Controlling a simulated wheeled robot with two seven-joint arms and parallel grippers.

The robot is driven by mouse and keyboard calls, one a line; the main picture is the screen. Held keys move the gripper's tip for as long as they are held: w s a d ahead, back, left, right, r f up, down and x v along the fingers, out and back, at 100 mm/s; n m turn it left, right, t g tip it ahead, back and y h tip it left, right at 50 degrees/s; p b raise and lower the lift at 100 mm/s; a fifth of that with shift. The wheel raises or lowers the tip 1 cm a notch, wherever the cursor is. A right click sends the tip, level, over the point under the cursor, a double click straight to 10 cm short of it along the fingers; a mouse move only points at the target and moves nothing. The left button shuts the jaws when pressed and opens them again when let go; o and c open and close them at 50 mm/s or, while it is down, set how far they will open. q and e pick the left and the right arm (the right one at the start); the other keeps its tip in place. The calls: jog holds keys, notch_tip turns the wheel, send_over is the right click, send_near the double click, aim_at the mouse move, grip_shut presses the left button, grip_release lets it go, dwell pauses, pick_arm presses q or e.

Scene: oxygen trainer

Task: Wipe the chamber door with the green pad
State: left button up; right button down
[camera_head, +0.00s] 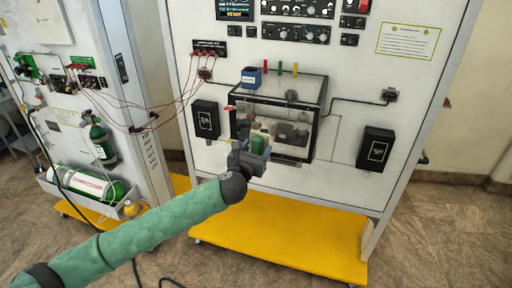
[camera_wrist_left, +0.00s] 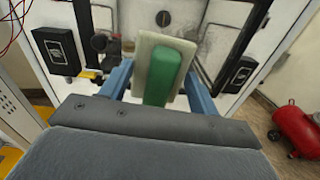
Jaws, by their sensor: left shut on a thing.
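The chamber (camera_head: 318,92) is a clear box with a dark frame, mounted on the white panel. Its door (camera_head: 287,133) faces me and shows whitish smudges. My left gripper (camera_head: 254,147) is in front of the door's left part. It is shut on the green pad (camera_head: 257,140), which has a pale backing. In the left wrist view the green pad (camera_wrist_left: 168,76) stands between the blue fingers (camera_wrist_left: 160,82), with the chamber front behind it. I cannot tell whether the pad touches the door. My right gripper is not in view.
Black boxes flank the chamber, one at left (camera_head: 206,119) and one at right (camera_head: 375,148). A blue block (camera_head: 251,77) sits on the chamber top. A yellow base shelf (camera_head: 280,240) lies below. A red tank (camera_wrist_left: 296,128) stands on the floor at right.

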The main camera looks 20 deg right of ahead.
aim_at(267, 131)
pick_arm(q)
jog(key=shift+w+f+t, duration=0.1)
jog(key=shift+f+t, duration=0.05)
jog(key=shift+t, duration=0.15)
jog(key=shift+w+d, duration=0.1)
jog(key=shift+b+x, duration=0.55)
jog(key=shift+x, duration=0.85)
jog(key=shift+b+x, duration=0.45)
jog(key=shift+x, duration=1)
jog(key=shift+f, duration=0.1)
jog(key=shift+w+d, duration=0.2)
jog(key=shift+w, duration=0.1)
jog(key=shift+w+d, duration=0.3)
jog(key=shift+w, duration=0.2)
jog(key=shift+s+d, duration=0.1)
